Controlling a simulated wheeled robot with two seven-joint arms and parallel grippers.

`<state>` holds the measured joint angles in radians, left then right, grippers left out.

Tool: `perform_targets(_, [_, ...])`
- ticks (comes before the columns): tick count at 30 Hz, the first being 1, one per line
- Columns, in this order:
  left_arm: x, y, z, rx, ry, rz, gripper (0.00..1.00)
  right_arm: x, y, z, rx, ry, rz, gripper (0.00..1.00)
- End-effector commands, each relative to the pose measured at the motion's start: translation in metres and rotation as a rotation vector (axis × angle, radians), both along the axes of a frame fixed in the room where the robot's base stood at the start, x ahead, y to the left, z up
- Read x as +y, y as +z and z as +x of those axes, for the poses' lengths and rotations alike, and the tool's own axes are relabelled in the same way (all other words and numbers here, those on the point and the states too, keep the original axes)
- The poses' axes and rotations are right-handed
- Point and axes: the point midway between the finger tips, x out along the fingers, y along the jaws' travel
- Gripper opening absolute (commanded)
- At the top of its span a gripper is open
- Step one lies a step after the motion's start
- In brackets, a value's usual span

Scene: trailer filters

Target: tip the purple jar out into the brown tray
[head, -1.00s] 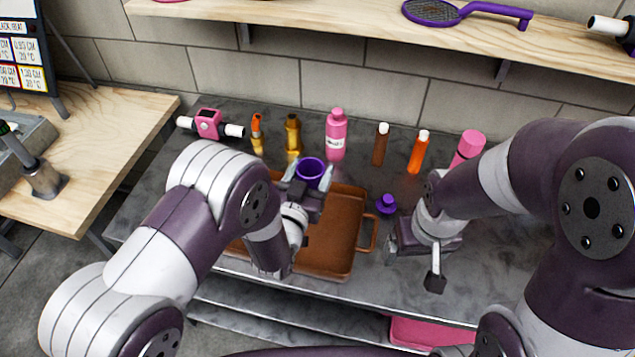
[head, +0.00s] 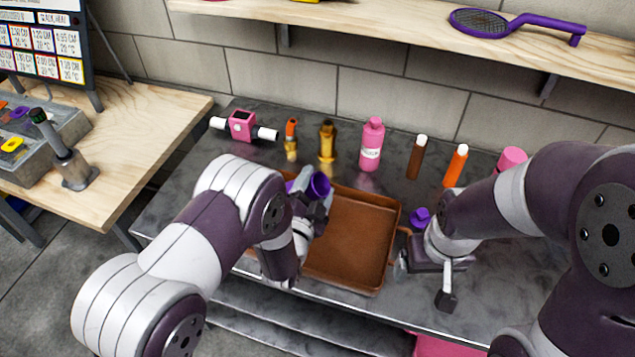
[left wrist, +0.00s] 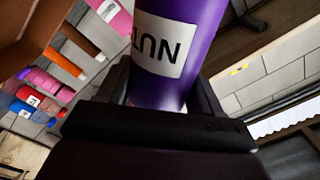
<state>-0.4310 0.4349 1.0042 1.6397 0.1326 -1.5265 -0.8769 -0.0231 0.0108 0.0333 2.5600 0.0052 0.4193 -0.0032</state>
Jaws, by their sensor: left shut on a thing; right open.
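The purple jar (head: 319,185) is held by my left gripper (head: 312,196) above the left part of the brown tray (head: 352,238). Its open mouth faces right and toward the camera, so the jar is tilted. In the left wrist view the jar (left wrist: 200,35) stands between the shut fingers, with a white label showing. What is inside the jar cannot be seen. The visible tray floor looks bare; my left arm hides its left part. A purple lid (head: 420,216) lies on the counter right of the tray. My right gripper (head: 425,278) is open near the counter's front edge, partly hidden by its own wrist.
Along the back of the grey counter (head: 210,165) stand a pink device (head: 241,126), an amber bottle (head: 327,141), a pink bottle (head: 371,145), a brown tube (head: 417,158) and an orange tube (head: 455,166). A wooden shelf (head: 390,35) hangs above.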

Motion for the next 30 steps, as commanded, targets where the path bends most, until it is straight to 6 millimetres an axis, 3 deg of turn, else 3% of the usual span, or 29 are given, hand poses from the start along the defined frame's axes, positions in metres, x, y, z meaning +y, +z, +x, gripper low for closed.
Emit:
perform_targets(7, [0.002,-0.035,0.001,-0.077,0.001,0.241,0.16,0.000,-0.026,0.000,0.000,0.000,0.000,0.85])
perform_targets(19, [0.004,-0.066,0.002,-0.177,0.001,0.538,0.16,0.000,-0.049,0.000,0.000,0.000,0.000,0.85])
perform_targets(27, [0.004,-0.087,0.001,-0.315,0.001,0.968,0.16,0.000,-0.069,0.000,0.000,0.000,0.000,0.85])
perform_targets(30, [0.003,-0.085,0.001,-0.368,0.000,1.131,0.16,0.000,-0.068,0.000,0.000,0.000,0.000,0.85])
